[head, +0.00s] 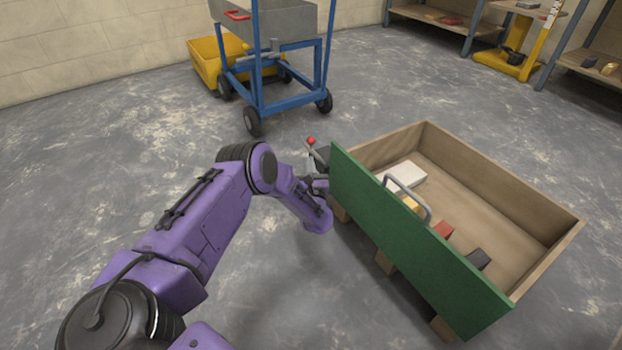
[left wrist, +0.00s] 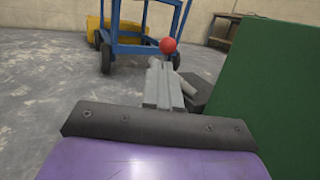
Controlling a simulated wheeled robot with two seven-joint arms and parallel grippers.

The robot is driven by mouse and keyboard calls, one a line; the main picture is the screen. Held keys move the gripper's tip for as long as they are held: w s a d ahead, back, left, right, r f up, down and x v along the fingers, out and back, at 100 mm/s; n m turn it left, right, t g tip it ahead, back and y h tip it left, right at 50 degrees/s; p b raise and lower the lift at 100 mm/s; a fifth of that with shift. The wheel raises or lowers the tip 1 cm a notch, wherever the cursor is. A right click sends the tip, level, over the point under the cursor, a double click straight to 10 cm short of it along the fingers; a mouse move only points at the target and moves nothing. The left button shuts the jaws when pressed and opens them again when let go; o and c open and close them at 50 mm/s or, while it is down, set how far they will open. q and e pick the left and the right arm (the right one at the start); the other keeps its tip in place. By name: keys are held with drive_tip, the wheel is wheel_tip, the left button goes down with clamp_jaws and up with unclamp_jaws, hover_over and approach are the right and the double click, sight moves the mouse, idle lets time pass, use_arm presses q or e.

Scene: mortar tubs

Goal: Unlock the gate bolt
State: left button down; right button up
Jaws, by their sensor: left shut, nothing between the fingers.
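The gate is a green panel (head: 405,235) on the near left side of a wooden crate; it fills the right of the left wrist view (left wrist: 278,95). The bolt shows as a red ball knob (head: 311,140) on a short grey stem, by a dark block (head: 324,156) at the gate's far left end. In the left wrist view the red knob (left wrist: 168,45) stands just beyond the fingertips, and the dark block (left wrist: 198,92) is right of them. My left gripper (left wrist: 158,75) is shut and empty, close to the bolt. I cannot tell whether it touches. My right gripper is out of view.
The wooden crate (head: 548,225) holds several small blocks, and a grey hoop handle (head: 425,208) rises by the gate's top edge. A blue wheeled cart (head: 290,103) and a yellow tub (head: 207,68) stand behind. The floor left of the arm is clear.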

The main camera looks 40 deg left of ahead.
use_arm(q)
drive_tip(key=p+v, duration=0.2)
drive_tip(key=v, duration=0.6)
drive_tip(key=shift+w+p, duration=0.25)
drive_tip(key=shift+p, duration=0.1)
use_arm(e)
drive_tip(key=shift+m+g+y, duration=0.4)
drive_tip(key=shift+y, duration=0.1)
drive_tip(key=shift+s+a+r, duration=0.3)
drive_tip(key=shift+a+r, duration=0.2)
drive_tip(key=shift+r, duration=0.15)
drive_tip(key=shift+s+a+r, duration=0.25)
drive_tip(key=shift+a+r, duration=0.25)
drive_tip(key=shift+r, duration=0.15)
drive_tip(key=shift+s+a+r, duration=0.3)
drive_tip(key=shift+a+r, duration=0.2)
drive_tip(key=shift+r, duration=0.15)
use_arm(q)
drive_tip(key=shift+d, duration=0.15)
